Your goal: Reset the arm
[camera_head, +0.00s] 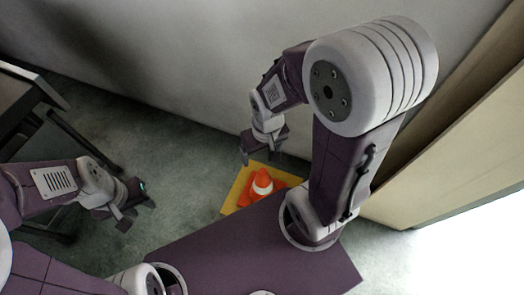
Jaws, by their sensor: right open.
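My right arm rises at the right and bends over toward the wall. Its gripper (262,158) points down, open and empty, above the far edge of a yellow mat. My left arm comes in from the left edge. Its gripper (138,214) is low at the left, its two fingers apart with nothing seen between them. Neither gripper touches any object that I can make out.
An orange and white cone (262,183) stands on the yellow mat (236,193) beyond my purple base. A dark-framed table (22,100) stands at the left. A grey wall (180,60) closes the back, and a beige panel (450,140) the right. Floor at centre left is clear.

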